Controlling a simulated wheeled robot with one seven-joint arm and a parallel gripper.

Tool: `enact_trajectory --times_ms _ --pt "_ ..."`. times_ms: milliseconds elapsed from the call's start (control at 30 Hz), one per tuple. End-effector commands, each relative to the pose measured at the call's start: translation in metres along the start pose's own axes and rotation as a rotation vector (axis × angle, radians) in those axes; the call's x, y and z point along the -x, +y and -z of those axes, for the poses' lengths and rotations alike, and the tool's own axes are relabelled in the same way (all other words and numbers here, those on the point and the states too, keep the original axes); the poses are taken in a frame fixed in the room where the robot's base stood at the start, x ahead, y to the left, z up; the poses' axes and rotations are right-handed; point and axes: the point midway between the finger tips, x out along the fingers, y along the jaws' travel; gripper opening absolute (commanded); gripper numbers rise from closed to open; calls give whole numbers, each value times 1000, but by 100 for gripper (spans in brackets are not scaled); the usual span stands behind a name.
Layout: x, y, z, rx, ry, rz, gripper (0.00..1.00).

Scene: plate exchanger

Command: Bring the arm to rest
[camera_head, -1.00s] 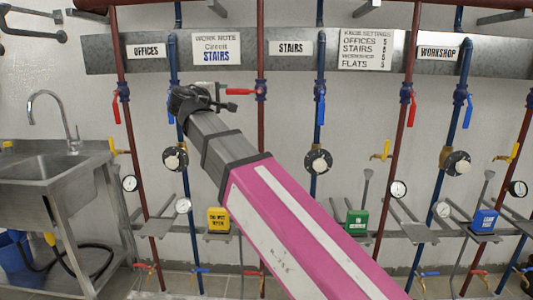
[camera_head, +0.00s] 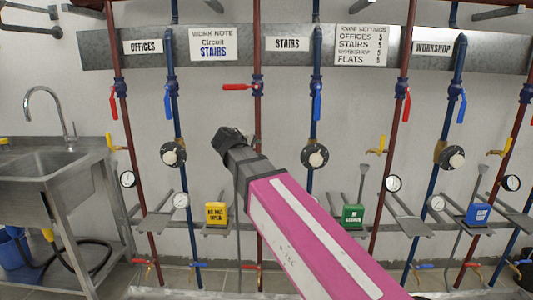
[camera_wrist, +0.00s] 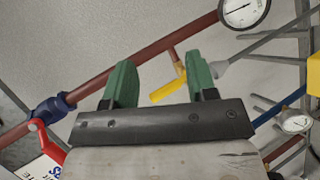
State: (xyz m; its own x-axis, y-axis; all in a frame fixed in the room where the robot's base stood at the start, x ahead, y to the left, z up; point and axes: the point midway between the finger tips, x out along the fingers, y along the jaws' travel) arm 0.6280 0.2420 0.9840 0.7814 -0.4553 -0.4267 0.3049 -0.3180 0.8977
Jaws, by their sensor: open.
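My pink and grey arm (camera_head: 315,240) reaches up from the bottom of the head view, its dark end in front of the pipes between the OFFICES and STAIRS labels. In the wrist view my gripper (camera_wrist: 162,85) has its two green fingers spread apart with nothing held between them. A yellow lever (camera_wrist: 168,90) shows in the background beyond the gap. In the head view the fingers are hard to make out at the dark end.
Red and blue pipes with lever valves and round knobs (camera_head: 315,156) line the wall. One red lever (camera_head: 240,87) stands sideways. A yellow box (camera_head: 216,213), a green box (camera_head: 352,215) and a blue box (camera_head: 479,213) sit on low shelves. A steel sink (camera_head: 50,170) stands at left.

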Motion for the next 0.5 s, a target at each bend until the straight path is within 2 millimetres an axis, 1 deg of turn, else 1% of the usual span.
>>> enact_trajectory --times_ms 33,67,100,167,200,267,400,467,500 --pt "-20 -19 -18 -20 -27 49 52" --pt "-31 -28 -26 -34 -40 78 52" --pt "-44 -42 -37 -54 -58 118 52" --pt "-64 -62 -55 -86 -87 177 52" --pt "-76 -76 -68 -109 -107 217 52" --pt "-92 -96 -86 -146 -138 275 52" --pt "-124 -143 -132 -237 -215 408 52" --pt "-135 -162 -151 -282 -250 464 52" --pt "-142 -175 -165 -311 -273 500 52"
